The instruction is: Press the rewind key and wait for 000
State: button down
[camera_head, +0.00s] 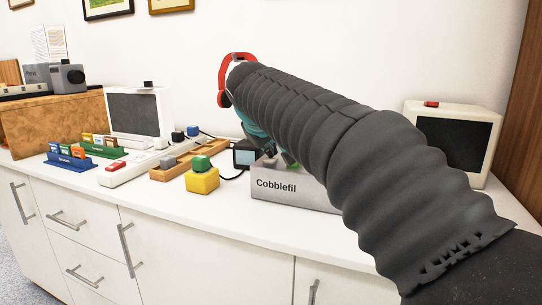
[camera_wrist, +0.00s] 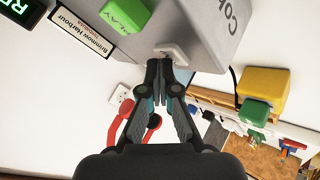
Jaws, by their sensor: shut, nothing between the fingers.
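The grey box marked Cobblefil (camera_head: 275,186) stands on the white counter, mostly behind my arm in the head view. In the wrist view the box (camera_wrist: 205,22) shows a green key marked PLAY (camera_wrist: 125,13), a label reading Brinnow Harbour (camera_wrist: 84,30) and a dark display (camera_wrist: 20,10) with green characters cut off by the frame edge. A pale key (camera_wrist: 172,54) sits at my gripper (camera_wrist: 165,63), whose fingertips are together and empty. The tips are at or very close to this key; contact and its lettering cannot be told. No 000 is readable.
A yellow block with a green top (camera_head: 202,178) stands left of the box. A white monitor (camera_head: 138,113), a wooden tray (camera_head: 170,172) and coloured card racks (camera_head: 70,162) are farther left. A cream screen unit (camera_head: 475,120) stands right. The counter's front strip is clear.

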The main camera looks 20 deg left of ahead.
dwell(0.6)
jog(key=shift+r+p, duration=1.15)
jog(key=shift+p, duration=0.05)
notch_tip(320, 180, up, 5)
jog(key=p, duration=0.4)
jog(key=shift+p, duration=0.35)
